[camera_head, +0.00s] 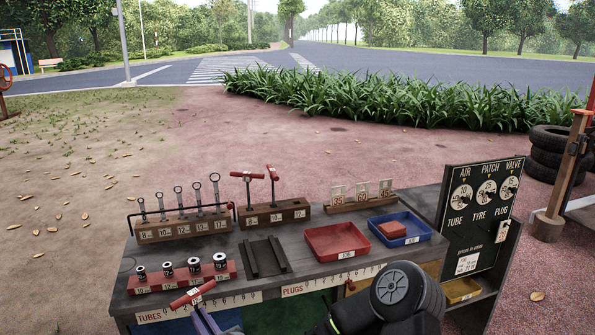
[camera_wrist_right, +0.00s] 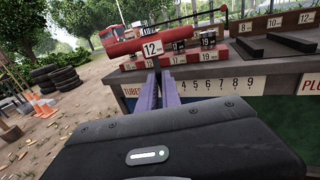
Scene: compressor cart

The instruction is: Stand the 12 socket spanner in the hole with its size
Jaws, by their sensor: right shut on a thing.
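The 12 socket spanner (camera_head: 181,300) has a red T-handle with a white 12 tag. My right gripper (camera_head: 199,309) is shut on it, in front of the bench's left front edge. The wooden spanner block (camera_head: 265,220) stands at the back middle of the bench, labelled 8, 10 and 12. Two red T-handled spanners (camera_head: 272,175) stand upright at 8 and 10; no spanner stands at 12. My left gripper is not in view.
Left of the spanner block is a wooden rack (camera_head: 184,230) of ring spanners with a rail. A red socket rack (camera_head: 180,279) lies near the held spanner. A dark slotted holder (camera_head: 265,258), red tray (camera_head: 338,256) and blue tray (camera_head: 424,237) fill the bench rightwards.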

